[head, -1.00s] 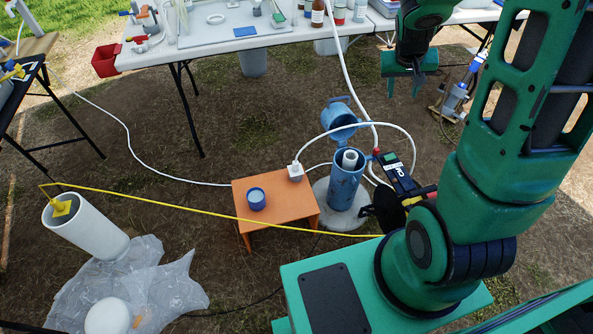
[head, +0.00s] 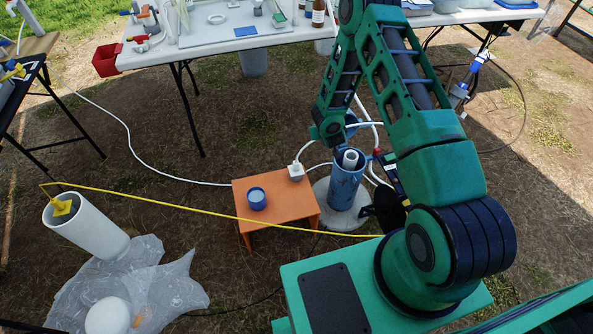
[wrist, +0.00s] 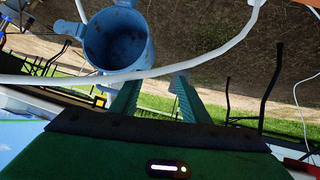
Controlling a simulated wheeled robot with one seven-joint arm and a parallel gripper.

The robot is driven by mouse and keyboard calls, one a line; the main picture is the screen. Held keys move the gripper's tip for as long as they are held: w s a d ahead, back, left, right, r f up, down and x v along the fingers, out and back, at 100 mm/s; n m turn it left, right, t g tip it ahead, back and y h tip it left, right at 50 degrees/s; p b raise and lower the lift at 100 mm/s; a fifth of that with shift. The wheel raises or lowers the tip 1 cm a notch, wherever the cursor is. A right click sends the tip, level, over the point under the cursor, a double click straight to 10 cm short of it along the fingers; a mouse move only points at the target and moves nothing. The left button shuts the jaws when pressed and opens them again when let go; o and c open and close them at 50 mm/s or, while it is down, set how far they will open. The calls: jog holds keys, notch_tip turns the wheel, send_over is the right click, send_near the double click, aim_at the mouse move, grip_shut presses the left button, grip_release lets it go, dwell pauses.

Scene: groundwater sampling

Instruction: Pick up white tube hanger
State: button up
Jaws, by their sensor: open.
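A small white block (head: 296,171) sits on the back right corner of the orange stool (head: 262,212), with the end of a white tube (head: 301,152) rising from it. I take it for the tube hanger but cannot be sure. The tube curves right, behind my arm. The blue well casing (head: 343,188) stands beside the stool with a white pipe (head: 350,158) in its mouth. My gripper (wrist: 155,95) is open and nothing shows between its fingers. A white tube (wrist: 165,68) crosses the wrist view near the fingertips, in front of a hollow blue cylinder (wrist: 119,42). My arm hides the gripper's fingers in the head view.
A blue round cap (head: 257,198) sits on the stool. A yellow line (head: 150,201) crosses low in front. A white cylinder (head: 85,228) leans beside a clear plastic sheet (head: 165,285). A white table (head: 200,52) stands at the back.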

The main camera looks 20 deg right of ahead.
jog(key=s+a+f+t+y, duration=0.1)
jog(key=s+a+f+t, duration=0.15)
jog(key=a+f, duration=0.55)
jog(key=y, duration=0.2)
send_near(297, 166)
jog(key=shift+n+t, duration=0.3)
jog(key=shift+t, duration=0.05)
jog(key=x, duration=0.4)
jog(key=shift+w+a+f, duration=0.1)
jog(key=shift+w+f, duration=0.1)
jog(key=shift+f, duration=0.05)
jog(key=x, duration=0.4)
jog(key=shift+w, duration=0.1)
jog(key=shift+x, duration=3.2)
jog(key=shift+r, duration=0.15)
jog(key=shift+c, duration=0.7)
grip_shut()
